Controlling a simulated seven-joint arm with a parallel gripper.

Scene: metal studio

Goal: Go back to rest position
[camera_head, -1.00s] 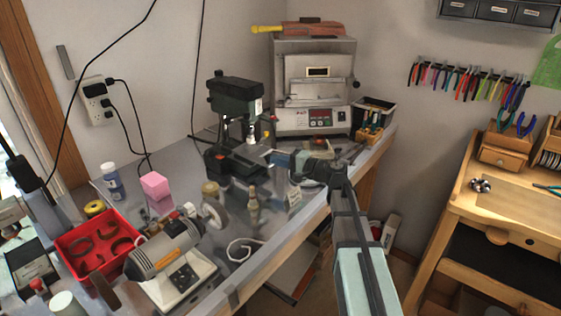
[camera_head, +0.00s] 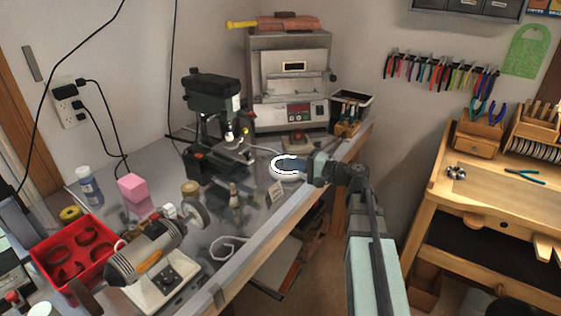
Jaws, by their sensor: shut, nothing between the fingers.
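My gripper (camera_head: 287,164) is at the end of my arm, which reaches up from the lower right over the front edge of the grey workbench (camera_head: 262,228). It is shut and empty, pointing left. It overlaps a white round thing (camera_head: 285,178) on the bench in this view, partly hiding it; I cannot tell if they touch. The green drill press (camera_head: 212,105) stands to the left of my gripper.
A kiln (camera_head: 290,85) stands behind my gripper. A bench grinder (camera_head: 150,255), a red tray (camera_head: 108,236) and a pink block (camera_head: 132,187) are at left. A wooden jeweller's bench (camera_head: 480,190) is at right, with an open floor gap between.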

